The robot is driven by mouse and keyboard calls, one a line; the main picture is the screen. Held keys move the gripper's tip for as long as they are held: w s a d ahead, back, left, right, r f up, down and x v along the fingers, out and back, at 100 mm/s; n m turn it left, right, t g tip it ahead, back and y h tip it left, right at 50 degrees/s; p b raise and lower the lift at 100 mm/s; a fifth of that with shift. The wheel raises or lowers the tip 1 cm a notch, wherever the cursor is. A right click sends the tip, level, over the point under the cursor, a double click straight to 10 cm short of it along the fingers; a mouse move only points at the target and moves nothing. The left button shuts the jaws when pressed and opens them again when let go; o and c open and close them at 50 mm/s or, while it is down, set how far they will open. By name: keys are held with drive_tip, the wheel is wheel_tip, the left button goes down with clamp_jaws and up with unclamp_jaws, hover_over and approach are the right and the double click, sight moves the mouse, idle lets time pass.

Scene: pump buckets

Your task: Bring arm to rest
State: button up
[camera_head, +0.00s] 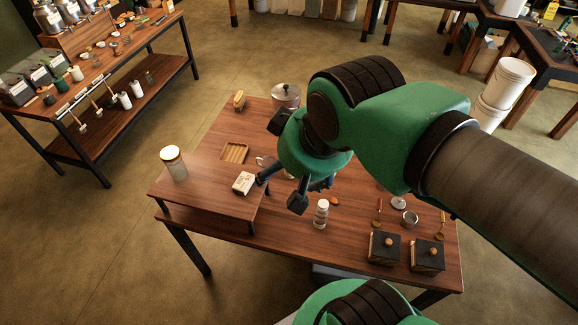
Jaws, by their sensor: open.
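My arm, green with dark joints, reaches in from the right and hangs over the wooden table (340,255). My gripper (284,194) is open above the middle of the table, its dark fingers spread and pointing down. I see nothing held between them. A small white box (243,183) lies just left of the fingers on the raised shelf (205,190). A white bottle (321,213) stands on the table to the right of the gripper. Whether the fingers touch anything cannot be told from this view. My arm hides part of the table behind it.
A lidded jar (174,163), a wooden tray (234,153) and a metal canister (286,95) stand on the table. Two dark boxes (384,248) (427,255) sit at its front right. A shelf table (110,100) is far left; white buckets (509,82) are right. Floor between is clear.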

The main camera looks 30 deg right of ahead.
wheel_tip(320, 180, down, 7)
drive_tip(key=b, duration=0.7)
